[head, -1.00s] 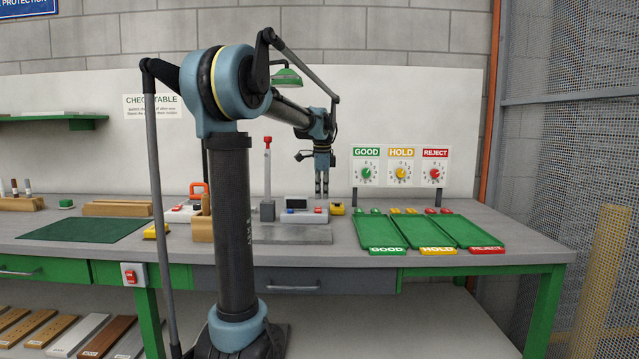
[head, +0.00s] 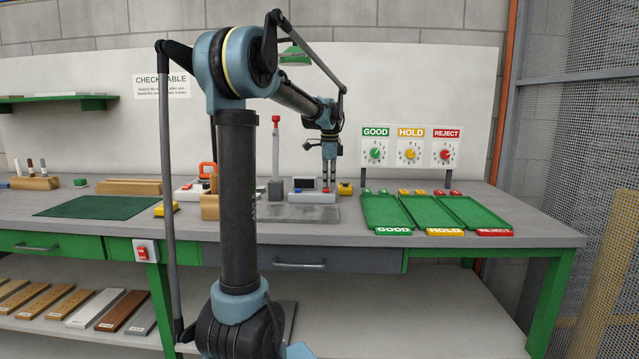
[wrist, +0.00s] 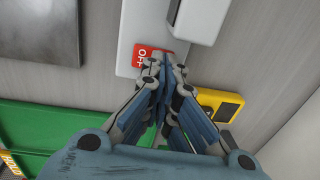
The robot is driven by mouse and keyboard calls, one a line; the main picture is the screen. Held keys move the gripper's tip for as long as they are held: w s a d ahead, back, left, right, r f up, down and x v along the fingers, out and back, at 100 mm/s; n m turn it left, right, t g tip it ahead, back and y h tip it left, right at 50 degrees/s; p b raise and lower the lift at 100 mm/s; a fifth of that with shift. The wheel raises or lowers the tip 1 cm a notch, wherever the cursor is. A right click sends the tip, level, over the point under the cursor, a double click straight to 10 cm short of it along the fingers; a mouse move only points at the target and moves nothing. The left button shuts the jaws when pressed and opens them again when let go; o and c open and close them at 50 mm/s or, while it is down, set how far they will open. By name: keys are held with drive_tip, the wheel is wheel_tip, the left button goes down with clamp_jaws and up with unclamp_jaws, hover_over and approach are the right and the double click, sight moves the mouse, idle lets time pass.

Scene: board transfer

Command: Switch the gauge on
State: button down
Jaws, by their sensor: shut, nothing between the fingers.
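The gauge (head: 312,198) is a white unit with a dark display, a blue button on its left and a red one on its right. My gripper (head: 328,184) is shut and empty, pointing down over the gauge's right end. In the wrist view, the fingertips (wrist: 160,62) are at the red button and cover part of it. I cannot tell whether they touch it. The display's face is too small to read.
A yellow block (head: 345,188) stands close to the right of the gauge, and also shows in the wrist view (wrist: 222,104). A grey post with a red top (head: 275,150) rises to the left. Green trays (head: 384,222) lie further right.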

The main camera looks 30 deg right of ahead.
drive_tip(key=shift+f, duration=0.1)
drive_tip(key=shift+s, duration=0.2)
drive_tip(key=shift+s+a, duration=0.4)
drive_tip(key=shift+s, duration=0.1)
drive_tip(key=shift+r, duration=0.2)
drive_tip(key=shift+r, duration=0.3)
wheel_tip(320, 180, up, 13)
drive_tip(key=s+a, duration=0.1)
drive_tip(key=shift+s+a, duration=0.15)
drive_tip(key=shift+s, duration=0.1)
